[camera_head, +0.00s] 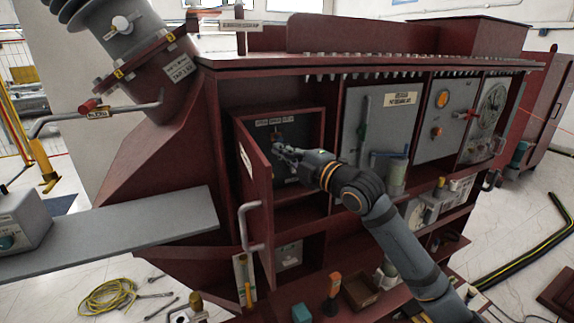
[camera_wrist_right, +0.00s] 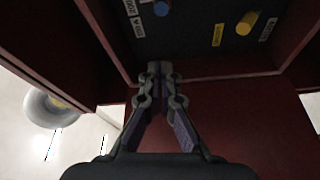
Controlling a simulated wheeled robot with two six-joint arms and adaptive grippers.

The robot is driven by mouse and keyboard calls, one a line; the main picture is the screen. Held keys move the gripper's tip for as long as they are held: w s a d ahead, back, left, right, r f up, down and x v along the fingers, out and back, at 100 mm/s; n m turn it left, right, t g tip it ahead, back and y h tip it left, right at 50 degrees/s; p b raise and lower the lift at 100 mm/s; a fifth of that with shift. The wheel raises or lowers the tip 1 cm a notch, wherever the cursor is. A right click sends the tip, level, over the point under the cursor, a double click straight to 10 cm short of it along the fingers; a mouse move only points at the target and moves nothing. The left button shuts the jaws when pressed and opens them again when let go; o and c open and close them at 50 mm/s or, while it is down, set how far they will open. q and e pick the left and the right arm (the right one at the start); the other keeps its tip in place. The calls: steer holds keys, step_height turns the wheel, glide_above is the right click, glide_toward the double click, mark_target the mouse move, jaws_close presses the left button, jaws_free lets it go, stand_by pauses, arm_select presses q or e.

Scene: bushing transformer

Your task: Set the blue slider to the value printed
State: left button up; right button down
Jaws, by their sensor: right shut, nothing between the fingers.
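The blue slider (camera_wrist_right: 161,8) shows as a small blue knob at the top edge of the right wrist view, on a dark panel (camera_wrist_right: 205,50) inside a red box. White labels (camera_wrist_right: 133,14) with print too small to read stand left of it. In the head view the same dark panel (camera_head: 300,131) sits in the open box, partly hidden by my right gripper (camera_head: 281,149). That gripper is shut and empty. Its fingertips (camera_wrist_right: 160,68) are just below the panel in the wrist view, apart from the blue knob. My left gripper is not in view.
A yellow knob (camera_wrist_right: 247,22) with a yellow label is on the same panel. The box's red door (camera_head: 256,185) stands open at the left. Red walls (camera_head: 323,137) frame the panel closely. A grey panel with a green lever (camera_head: 364,120) is to the right.

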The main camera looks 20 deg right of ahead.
steer(key=s+f+m+g+h+b, duration=0.1)
steer(key=s+f+m+g+h, duration=0.2)
steer(key=f, duration=0.9)
steer(key=s+f+m+g+h+b, duration=0.15)
steer(key=s+f+m, duration=0.3)
steer(key=f, duration=0.75)
steer(key=s+f+m+g+h, duration=0.3)
steer(key=s+f+m+g, duration=0.8)
steer(key=s+f, duration=1.05)
steer(key=s+d+f, duration=0.1)
steer(key=s+f, duration=0.1)
steer(key=f, duration=1.1)
steer(key=s+d+f, duration=0.1)
steer(key=d+f, duration=0.1)
steer(key=f, duration=1)
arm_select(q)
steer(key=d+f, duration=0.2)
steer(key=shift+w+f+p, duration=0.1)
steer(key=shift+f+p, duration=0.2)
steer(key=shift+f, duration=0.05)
arm_select(e)
steer(key=s+f, duration=1.5)
steer(key=s, duration=0.3)
steer(key=shift+s+d+f+m+g, duration=0.25)
steer(key=shift+d+f+m+g, duration=0.05)
steer(key=shift+d+m+g, duration=0.15)
